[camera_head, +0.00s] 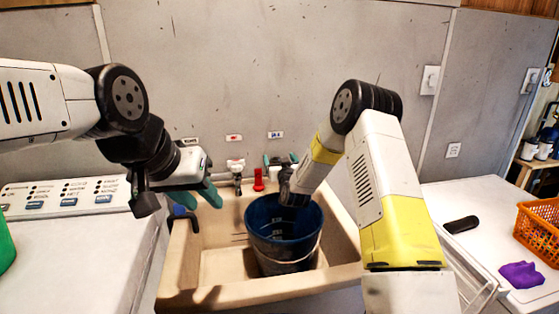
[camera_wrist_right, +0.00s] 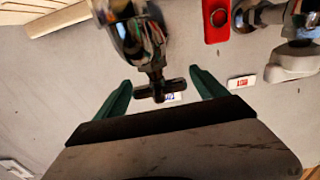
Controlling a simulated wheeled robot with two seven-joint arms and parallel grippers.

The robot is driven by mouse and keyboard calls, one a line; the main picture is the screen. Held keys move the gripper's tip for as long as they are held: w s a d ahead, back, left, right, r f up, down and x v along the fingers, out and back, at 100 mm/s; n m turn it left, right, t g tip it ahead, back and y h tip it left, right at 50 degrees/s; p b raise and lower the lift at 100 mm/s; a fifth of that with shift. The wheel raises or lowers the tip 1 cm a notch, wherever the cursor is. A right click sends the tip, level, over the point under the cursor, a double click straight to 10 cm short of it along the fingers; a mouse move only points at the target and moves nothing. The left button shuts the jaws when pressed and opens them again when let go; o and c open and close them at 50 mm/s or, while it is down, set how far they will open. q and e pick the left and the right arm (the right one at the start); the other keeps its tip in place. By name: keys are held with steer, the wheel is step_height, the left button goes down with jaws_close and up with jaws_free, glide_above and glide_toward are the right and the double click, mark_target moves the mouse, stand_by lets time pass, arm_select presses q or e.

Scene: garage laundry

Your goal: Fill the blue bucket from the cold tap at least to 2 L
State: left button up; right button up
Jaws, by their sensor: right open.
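The blue bucket (camera_head: 262,222) stands upright in the sink (camera_head: 215,262), with pale scale marks inside. Whether it holds water I cannot tell. The cold tap is mostly hidden behind my right arm in the head view; in the right wrist view its metal body (camera_wrist_right: 136,38) and dark cross handle (camera_wrist_right: 160,90) show. A blue-marked label (camera_head: 276,134) is above it on the wall. My right gripper (camera_wrist_right: 165,90) is open, its green fingers on either side of the handle, without visible contact. My left gripper (camera_head: 198,194) is open and empty over the sink's left side.
A second tap (camera_head: 236,172) under a red-marked label (camera_head: 234,137) and a red fitting (camera_head: 258,180) are left of the cold tap. A washing machine (camera_head: 90,235) stands left. On the right counter are an orange basket (camera_head: 540,228), a purple cloth (camera_head: 521,274) and a dark object (camera_head: 461,225).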

steer(key=c, duration=1.4)
steer(key=shift+o, duration=0.2)
steer(key=shift+r+n+g+y, duration=0.1)
steer(key=shift+n+g+y, duration=0.2)
steer(key=shift+n+y, duration=0.7)
steer(key=shift+s+a+n+g+y, duration=0.15)
steer(key=shift+n+g+y, duration=0.45)
steer(key=shift+y, duration=0.55)
steer(key=shift+w+a+n+g+y, duration=0.15)
steer(key=shift+n+g+y, duration=0.25)
steer(key=shift+n+y, duration=0.55)
steer(key=shift+s+m, duration=0.1)
steer(key=shift+m, duration=0.15)
steer(key=o, duration=1.4)
steer(key=shift+c, duration=0.2)
steer(key=shift+s, duration=0.1)
